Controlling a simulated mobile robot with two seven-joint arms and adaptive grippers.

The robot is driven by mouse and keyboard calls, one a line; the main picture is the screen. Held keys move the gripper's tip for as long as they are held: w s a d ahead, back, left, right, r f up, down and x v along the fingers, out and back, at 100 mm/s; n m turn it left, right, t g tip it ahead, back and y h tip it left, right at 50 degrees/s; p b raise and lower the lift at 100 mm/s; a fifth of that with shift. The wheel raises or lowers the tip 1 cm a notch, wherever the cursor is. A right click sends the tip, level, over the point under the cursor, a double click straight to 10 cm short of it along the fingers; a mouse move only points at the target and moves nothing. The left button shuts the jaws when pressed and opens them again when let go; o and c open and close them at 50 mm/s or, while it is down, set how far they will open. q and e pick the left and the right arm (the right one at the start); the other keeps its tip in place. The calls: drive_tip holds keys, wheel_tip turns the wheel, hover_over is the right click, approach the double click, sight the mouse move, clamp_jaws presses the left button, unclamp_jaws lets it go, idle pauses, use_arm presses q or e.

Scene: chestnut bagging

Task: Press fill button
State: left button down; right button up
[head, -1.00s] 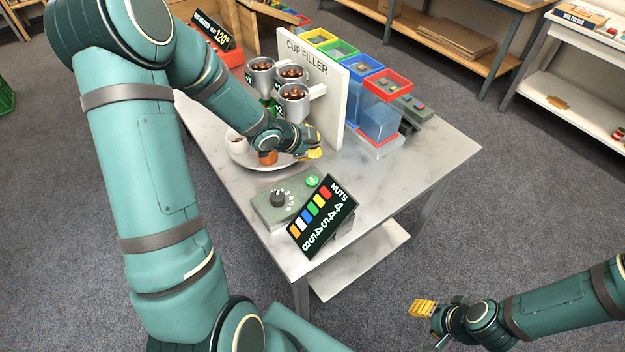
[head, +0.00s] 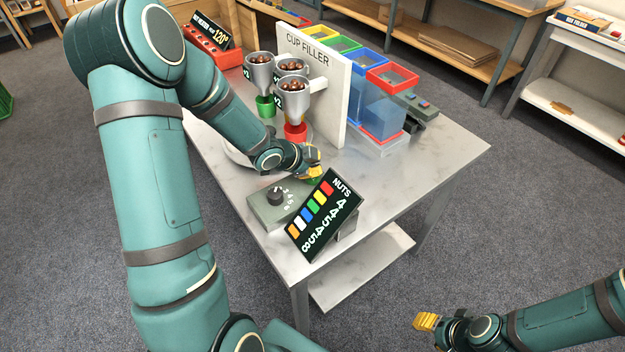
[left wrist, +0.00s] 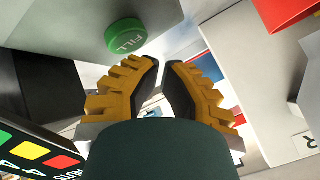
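The green FILL button (left wrist: 126,36) sits on a grey control box, just beyond and left of my left fingertips in the left wrist view. My left gripper (head: 314,170) is low over the far right corner of the control box (head: 265,212) in the head view, mostly hiding the button. In the left wrist view its yellow fingers (left wrist: 163,64) come together at the tips with a thin gap and nothing between them. Contact with the button does not show. My right gripper (head: 427,321) is off the table's right side, too small to judge.
A tilted NUTS display (head: 322,215) stands right beside the control box. Behind are the white CUP FILLER panel (head: 310,75), funnels of chestnuts (head: 292,86), a red cup (head: 295,132) and a green cup (head: 265,106). Coloured bins (head: 385,105) stand right of the panel.

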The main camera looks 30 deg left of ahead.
use_arm(q)
drive_tip(key=c, duration=1.7)
unclamp_jaws()
clamp_jaws()
drive_tip(key=shift+f, duration=0.4)
drive_tip(key=shift+f, duration=0.4)
drive_tip(key=shift+r, duration=0.2)
drive_tip(key=shift+r+p, duration=0.65)
drive_tip(key=shift+p, duration=0.1)
